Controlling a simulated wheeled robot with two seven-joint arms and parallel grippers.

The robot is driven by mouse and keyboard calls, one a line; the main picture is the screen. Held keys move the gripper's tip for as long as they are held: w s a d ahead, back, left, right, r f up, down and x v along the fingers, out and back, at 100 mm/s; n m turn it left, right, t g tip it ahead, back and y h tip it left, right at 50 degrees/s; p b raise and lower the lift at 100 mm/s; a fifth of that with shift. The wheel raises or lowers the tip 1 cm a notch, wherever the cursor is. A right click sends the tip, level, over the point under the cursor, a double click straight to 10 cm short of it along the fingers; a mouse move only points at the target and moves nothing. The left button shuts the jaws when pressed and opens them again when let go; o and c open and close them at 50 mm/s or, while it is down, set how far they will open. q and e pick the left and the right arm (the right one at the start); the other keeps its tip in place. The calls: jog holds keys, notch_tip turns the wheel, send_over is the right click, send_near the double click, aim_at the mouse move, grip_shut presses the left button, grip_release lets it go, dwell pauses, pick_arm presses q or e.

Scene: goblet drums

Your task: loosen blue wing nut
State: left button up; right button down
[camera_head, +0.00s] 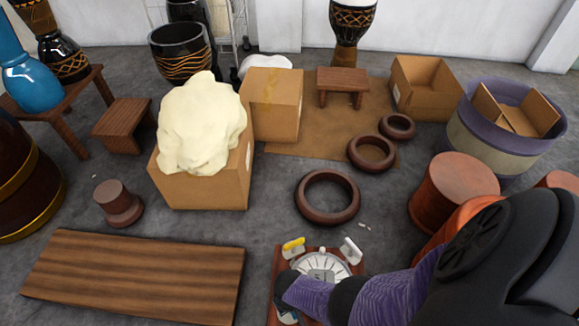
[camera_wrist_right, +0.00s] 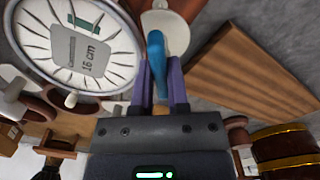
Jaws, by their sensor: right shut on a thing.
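The blue wing nut (camera_wrist_right: 155,48) shows in the right wrist view, upright between the two purple fingers of my right gripper (camera_wrist_right: 161,78), which is shut on it. In the head view my right arm and gripper cover the blue wing nut. The round white gauge (camera_head: 324,268) sits on a reddish-brown base at the bottom centre. It also shows in the right wrist view (camera_wrist_right: 78,45) with a display reading 16 cm. A yellow wing nut (camera_head: 293,244) and a white wing nut (camera_head: 350,250) stand at its far side. My left gripper is not in view.
A wooden board (camera_head: 135,270) lies on the floor left of the gauge. Dark rings (camera_head: 327,221) lie beyond it. A box with a cream lump (camera_head: 203,125) stands further back. A reddish-brown cylinder (camera_head: 455,185) stands at the right. Bare floor lies between board and gauge.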

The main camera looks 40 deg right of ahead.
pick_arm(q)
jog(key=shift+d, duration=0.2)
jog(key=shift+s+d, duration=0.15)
pick_arm(e)
jog(key=c, duration=0.6)
grip_release()
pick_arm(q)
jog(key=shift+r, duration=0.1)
pick_arm(e)
jog(key=shift+r, duration=0.15)
pick_arm(q)
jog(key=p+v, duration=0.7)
jog(key=p, duration=0.1)
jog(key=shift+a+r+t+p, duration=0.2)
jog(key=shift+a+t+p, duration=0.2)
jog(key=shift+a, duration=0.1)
pick_arm(e)
notch_tip(320, 180, up, 10)
jog(key=shift+f, duration=0.2)
